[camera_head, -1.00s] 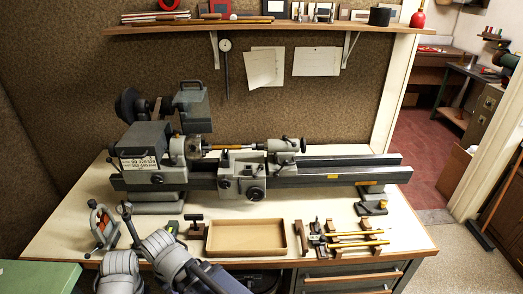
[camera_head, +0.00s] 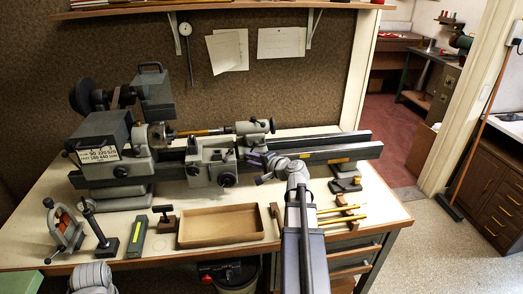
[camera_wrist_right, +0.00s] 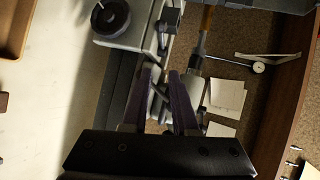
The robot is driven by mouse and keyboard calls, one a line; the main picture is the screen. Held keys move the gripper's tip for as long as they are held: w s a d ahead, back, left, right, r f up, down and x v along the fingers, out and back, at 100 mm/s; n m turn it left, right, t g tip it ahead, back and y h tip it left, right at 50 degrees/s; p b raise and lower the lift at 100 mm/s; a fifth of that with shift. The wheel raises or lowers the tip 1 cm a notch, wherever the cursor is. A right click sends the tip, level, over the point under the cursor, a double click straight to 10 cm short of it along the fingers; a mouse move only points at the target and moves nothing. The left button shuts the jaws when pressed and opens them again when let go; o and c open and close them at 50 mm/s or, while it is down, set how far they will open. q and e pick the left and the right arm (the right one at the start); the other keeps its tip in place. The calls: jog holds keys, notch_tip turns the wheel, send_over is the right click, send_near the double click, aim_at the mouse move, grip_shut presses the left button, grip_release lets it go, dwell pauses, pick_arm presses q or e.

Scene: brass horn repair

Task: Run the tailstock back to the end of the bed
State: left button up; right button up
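The grey tailstock (camera_head: 250,129) sits on the lathe bed (camera_head: 335,153), just right of the carriage (camera_head: 206,165), with its handwheel at its right end. A brass-coloured rod (camera_head: 200,132) runs between the headstock chuck and the tailstock. My right gripper (camera_head: 257,160) is at the front of the bed, just below the tailstock. In the right wrist view its two fingers (camera_wrist_right: 162,72) are apart, with a thin dark lever (camera_wrist_right: 157,95) seen between them. I cannot tell whether they touch it. My left gripper is out of view; only part of that arm shows.
The bed is clear to the right of the tailstock, to its end. A shallow tray (camera_head: 221,225) lies on the bench in front of the lathe. Brass-coloured rods (camera_head: 342,215) lie on a rack beside my right forearm. A clamp-like tool (camera_head: 66,227) stands at the left.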

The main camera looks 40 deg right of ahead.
aim_at(261, 145)
jog(key=s+d+r+m+t+h, duration=0.1)
jog(key=s+d+r+m+h, duration=0.15)
jog(key=d, duration=0.55)
jog(key=shift+f+b+x, duration=0.15)
jog(key=shift+b+x, duration=0.2)
jog(key=shift+x, duration=0.9)
jog(key=shift+f+b+x, duration=0.2)
jog(key=shift+b+x, duration=0.1)
jog(key=shift+x, duration=0.9)
jog(key=shift+f+b+x, duration=0.15)
jog(key=shift+b+x, duration=0.2)
jog(key=shift+x, duration=0.9)
jog(key=shift+s+a, duration=0.1)
jog(key=shift+a, duration=0.15)
jog(key=shift+c, duration=0.3)
grip_shut()
